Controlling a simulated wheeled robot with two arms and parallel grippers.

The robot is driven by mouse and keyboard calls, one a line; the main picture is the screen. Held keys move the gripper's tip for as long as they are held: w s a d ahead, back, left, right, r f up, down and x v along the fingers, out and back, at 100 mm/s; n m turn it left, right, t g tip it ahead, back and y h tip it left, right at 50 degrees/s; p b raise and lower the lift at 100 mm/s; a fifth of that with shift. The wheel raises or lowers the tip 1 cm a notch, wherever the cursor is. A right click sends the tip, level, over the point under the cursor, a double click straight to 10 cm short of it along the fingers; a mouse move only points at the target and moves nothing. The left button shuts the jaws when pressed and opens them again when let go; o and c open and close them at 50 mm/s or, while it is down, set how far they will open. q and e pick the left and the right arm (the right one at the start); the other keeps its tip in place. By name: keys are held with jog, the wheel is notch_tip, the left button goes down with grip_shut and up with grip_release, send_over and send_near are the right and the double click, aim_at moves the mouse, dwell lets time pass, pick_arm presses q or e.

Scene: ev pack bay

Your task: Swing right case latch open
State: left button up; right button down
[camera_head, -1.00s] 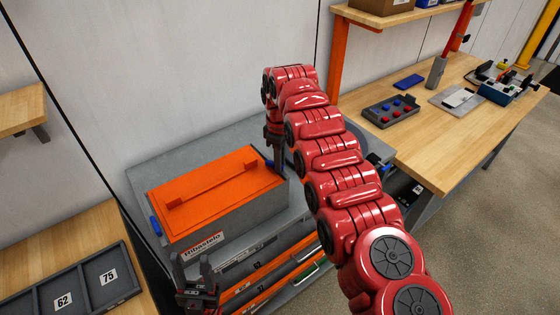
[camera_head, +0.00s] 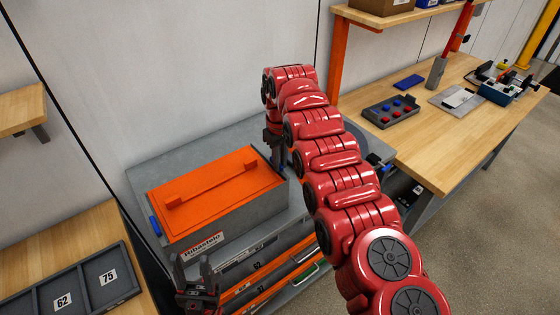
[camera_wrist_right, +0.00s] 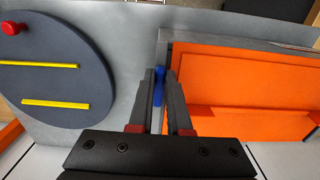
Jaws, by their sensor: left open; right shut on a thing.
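The case has a grey body (camera_head: 230,222) and an orange lid (camera_head: 215,193) with a raised orange handle bar, and stands on the grey cabinet top. The lid also shows in the right wrist view (camera_wrist_right: 240,85). A blue latch (camera_head: 155,226) is on the case's left end. The right case latch (camera_wrist_right: 159,86) is blue and sits between the fingers of my right gripper (camera_wrist_right: 166,78), which is shut on it at the case's right end. In the head view the arm and gripper (camera_head: 280,168) mostly hide it. My left gripper (camera_head: 196,264) is open and empty in front of the case.
A dark round plate (camera_wrist_right: 55,70) with yellow strips lies on the cabinet top beside the case's latch end. A bench (camera_head: 460,105) with a button box (camera_head: 390,111) stands at right. A grey bin tray (camera_head: 70,288) lies at lower left.

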jog(key=shift+w+r, duration=0.1)
jog(key=c, duration=0.9)
grip_release()
jog(key=shift+o, duration=0.2)
